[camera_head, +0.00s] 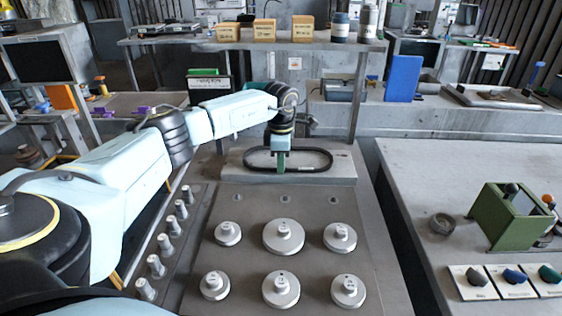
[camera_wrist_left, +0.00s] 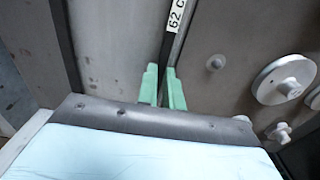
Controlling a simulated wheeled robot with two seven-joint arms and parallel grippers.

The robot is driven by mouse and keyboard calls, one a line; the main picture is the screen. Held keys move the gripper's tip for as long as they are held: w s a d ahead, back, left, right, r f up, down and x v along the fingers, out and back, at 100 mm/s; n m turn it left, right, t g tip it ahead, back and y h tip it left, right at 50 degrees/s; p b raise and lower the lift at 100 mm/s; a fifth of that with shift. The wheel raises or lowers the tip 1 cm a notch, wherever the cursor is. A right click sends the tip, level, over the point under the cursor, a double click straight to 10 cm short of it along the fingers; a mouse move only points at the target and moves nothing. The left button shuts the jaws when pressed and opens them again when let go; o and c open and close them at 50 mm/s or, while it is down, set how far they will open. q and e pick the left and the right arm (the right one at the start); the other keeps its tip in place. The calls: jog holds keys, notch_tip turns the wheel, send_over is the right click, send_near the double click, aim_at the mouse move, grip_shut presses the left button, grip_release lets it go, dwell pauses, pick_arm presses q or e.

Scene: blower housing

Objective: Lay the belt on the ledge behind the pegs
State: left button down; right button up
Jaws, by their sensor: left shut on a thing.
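The belt (camera_head: 331,160) is a black oval loop stretched sideways over the grey ledge (camera_head: 342,176) at the far end of the plate. I cannot tell whether it rests on the ledge or hangs just above it. My left gripper (camera_head: 281,165) points down with green fingers shut on the near side of the loop. In the left wrist view the green fingertips (camera_wrist_left: 164,88) sit either side of a dark strip of the belt (camera_wrist_left: 169,62). Several silver pegs with round discs (camera_head: 283,237) stand on the plate in front of the ledge. My right gripper is not in view.
A row of small silver pegs (camera_head: 165,244) runs along the plate's left side. A shelf (camera_head: 230,42) with boxes and bottles stands behind the ledge. On the right, a table (camera_head: 450,180) holds a green box (camera_head: 500,217) and labelled cards. The table's far part is clear.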

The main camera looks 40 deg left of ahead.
pick_arm(q)
jog(key=c, duration=1.5)
grip_release()
jog(key=shift+o, duration=0.2)
jog(key=shift+r+p, duration=3.1)
jog(key=shift+r, duration=0.65)
jog(key=shift+r, duration=0.1)
